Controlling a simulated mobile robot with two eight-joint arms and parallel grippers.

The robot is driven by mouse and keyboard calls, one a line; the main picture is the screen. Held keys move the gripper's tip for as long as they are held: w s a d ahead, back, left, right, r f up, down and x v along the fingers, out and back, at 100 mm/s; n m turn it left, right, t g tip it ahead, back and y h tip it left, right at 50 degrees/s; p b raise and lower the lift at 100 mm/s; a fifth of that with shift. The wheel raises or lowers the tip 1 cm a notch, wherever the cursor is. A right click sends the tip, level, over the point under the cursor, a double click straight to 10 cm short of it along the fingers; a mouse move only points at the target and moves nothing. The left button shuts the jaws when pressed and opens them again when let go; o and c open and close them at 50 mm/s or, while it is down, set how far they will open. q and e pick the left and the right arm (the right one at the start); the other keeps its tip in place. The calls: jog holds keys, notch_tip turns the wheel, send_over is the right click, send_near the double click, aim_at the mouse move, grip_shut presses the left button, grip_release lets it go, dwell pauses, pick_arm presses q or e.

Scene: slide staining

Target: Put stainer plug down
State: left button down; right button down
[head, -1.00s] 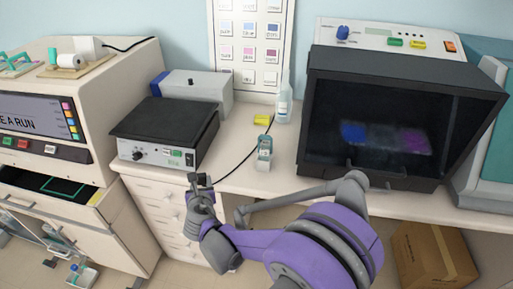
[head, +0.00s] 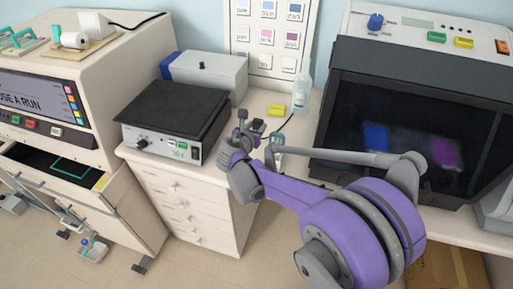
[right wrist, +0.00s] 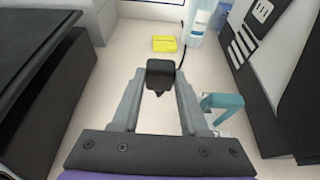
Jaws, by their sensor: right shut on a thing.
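The stainer plug (right wrist: 161,74) is a small black block with a dark cord, which runs back and to the right along the counter. My right gripper (right wrist: 160,88) is shut on it, with a finger on each side, over the white counter. In the head view my right gripper (head: 247,130) is beside the right side of the black-topped hot plate; the plug (head: 258,126) shows small at its fingers. I cannot tell whether the plug touches the counter. My left gripper is not in view.
A yellow block (right wrist: 164,44) and a clear bottle (right wrist: 199,25) stand at the back. A teal-topped item (right wrist: 222,104) is close on the right. The hot plate (head: 175,113) is left, the dark stainer cabinet (head: 400,115) right.

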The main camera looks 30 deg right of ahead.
aim_at(256, 153)
notch_tip(256, 153, down, 10)
jog(key=shift+w+r+b, duration=0.1)
jog(key=shift+b, duration=0.3)
jog(key=shift+f, duration=0.3)
jog(key=shift+c, duration=2.1)
grip_release()
jog(key=shift+r, duration=0.1)
